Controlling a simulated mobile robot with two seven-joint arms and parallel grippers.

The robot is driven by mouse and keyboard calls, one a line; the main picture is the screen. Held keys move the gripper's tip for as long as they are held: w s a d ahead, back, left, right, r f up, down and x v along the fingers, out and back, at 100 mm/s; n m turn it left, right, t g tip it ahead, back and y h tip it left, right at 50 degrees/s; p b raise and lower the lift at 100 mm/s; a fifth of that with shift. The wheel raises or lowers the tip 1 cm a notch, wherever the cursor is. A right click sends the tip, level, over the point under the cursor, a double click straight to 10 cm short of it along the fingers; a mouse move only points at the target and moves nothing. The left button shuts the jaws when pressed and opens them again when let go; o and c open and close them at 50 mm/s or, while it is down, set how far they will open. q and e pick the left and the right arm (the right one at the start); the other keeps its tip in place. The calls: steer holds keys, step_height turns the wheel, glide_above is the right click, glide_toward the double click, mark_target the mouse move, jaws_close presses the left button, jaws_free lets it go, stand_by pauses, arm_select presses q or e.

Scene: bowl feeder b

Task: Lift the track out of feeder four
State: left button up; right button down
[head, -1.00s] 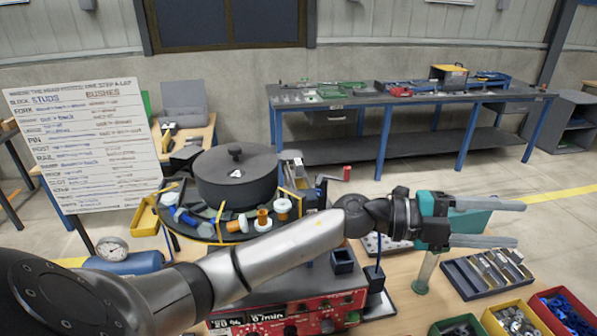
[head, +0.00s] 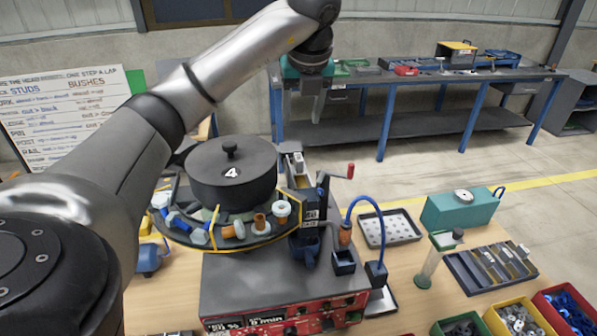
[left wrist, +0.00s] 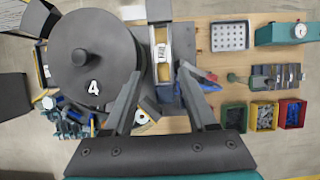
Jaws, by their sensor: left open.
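Feeder four (head: 230,178) is a dark lidded bowl marked 4; it also shows in the left wrist view (left wrist: 95,60). The track looks like the narrow upright piece with a pale top (head: 296,168) at the bowl's right side. From above, it is a strip with a light channel and yellowish parts (left wrist: 161,45). My left gripper (head: 303,112) is open and empty, pointing down, high above the track. In the left wrist view its fingers (left wrist: 160,72) straddle the strip's line, apart from it. My right gripper is not in view.
A red-handled crank (head: 340,171) and a blue hose (head: 365,205) stand right of the track. Bushes and studs lie on the bowl's outer ledge. A perforated tray (head: 388,228), a teal box (head: 462,208) and coloured bins (head: 515,316) are further right.

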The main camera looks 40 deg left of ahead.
arm_select(q)
steer(key=b, duration=0.2)
glide_toward(298, 157)
steer(key=p+x, duration=0.1)
steer(key=x, duration=0.3)
steer(key=shift+a+f, duration=0.1)
steer(key=shift+a, duration=0.1)
steer(key=shift+p+x, duration=0.9)
steer(key=shift+x, duration=2.05)
steer(key=shift+d, duration=0.2)
steer(key=shift+c, duration=0.4)
jaws_close()
